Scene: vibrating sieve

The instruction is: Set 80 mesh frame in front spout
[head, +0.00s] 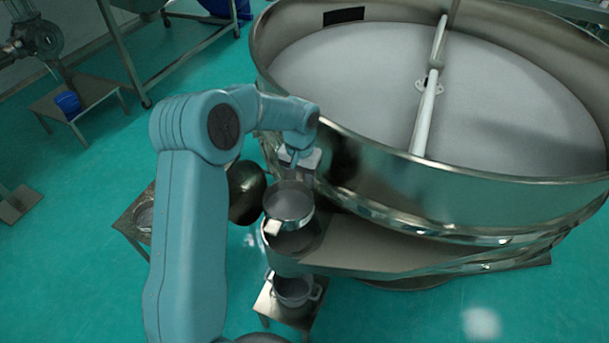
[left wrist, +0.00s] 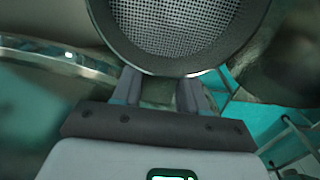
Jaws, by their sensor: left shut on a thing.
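The round mesh frame (head: 289,203) has a grey mesh in a metal rim, with a small light tab at its lower left. My left gripper (head: 294,176) is shut on the frame's rim at its far side. I cannot tell whether frame and spout touch. My right gripper is not in view.
The large sieve drum (head: 450,185) takes up the right. A pot (head: 293,290) stands on a small stand below the spout. A dark rounded body (head: 246,192) is beside my arm. A low table with a blue container (head: 68,102) is far left; green floor is open between.

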